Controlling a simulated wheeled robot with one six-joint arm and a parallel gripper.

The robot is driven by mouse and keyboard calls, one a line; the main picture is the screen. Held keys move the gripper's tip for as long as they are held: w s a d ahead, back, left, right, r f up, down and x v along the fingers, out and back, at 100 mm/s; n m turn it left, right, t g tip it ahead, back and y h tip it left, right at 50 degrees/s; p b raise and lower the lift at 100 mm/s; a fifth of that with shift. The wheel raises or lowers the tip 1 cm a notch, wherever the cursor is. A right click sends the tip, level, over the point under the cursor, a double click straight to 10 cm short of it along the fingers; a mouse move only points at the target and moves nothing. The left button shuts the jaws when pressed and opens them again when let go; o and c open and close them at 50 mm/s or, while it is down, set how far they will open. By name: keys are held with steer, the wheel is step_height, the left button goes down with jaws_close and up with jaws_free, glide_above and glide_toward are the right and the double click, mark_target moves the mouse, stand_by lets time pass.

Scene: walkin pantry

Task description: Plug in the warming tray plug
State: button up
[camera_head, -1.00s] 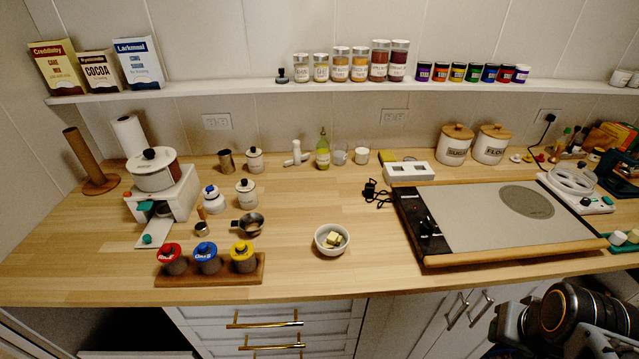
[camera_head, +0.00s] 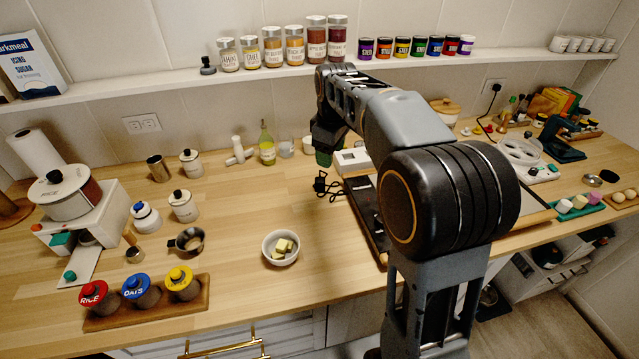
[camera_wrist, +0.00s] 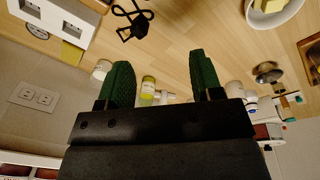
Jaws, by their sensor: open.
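The black warming tray plug and its bunched cord (camera_head: 324,186) lie on the wooden counter, left of the warming tray. They also show near the top of the wrist view (camera_wrist: 133,22). The warming tray (camera_head: 366,208) is mostly hidden behind my arm; part of its dark left end shows. My gripper (camera_head: 323,156) is open and empty, green fingers apart, above the counter behind the plug in the head view. In the wrist view the fingers (camera_wrist: 160,58) do not enclose the plug. A wall outlet (camera_head: 142,123) is at the left; one outlet also shows in the wrist view (camera_wrist: 35,97).
A white box (camera_head: 352,161) with two dark openings stands by the gripper. A green-yellow bottle (camera_head: 267,147) and canisters stand left of it. A bowl of butter (camera_head: 281,247) sits in front of the plug. A shelf with jars (camera_head: 293,50) runs above.

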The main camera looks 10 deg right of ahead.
steer(key=w+f+n+g, duration=0.1)
steer(key=w+f+n, duration=0.35)
steer(key=w, duration=0.45)
steer(key=n, duration=0.1)
glide_above(320, 179)
step_height(320, 179, down, 7)
steer(key=shift+s+r, duration=0.15)
steer(key=shift+f+p, duration=0.5)
steer(key=shift+f, duration=2.65)
steer(key=shift+c, duration=0.3)
steer(key=c, duration=0.9)
steer(key=shift+c, duration=0.2)
steer(key=shift+r, duration=0.15)
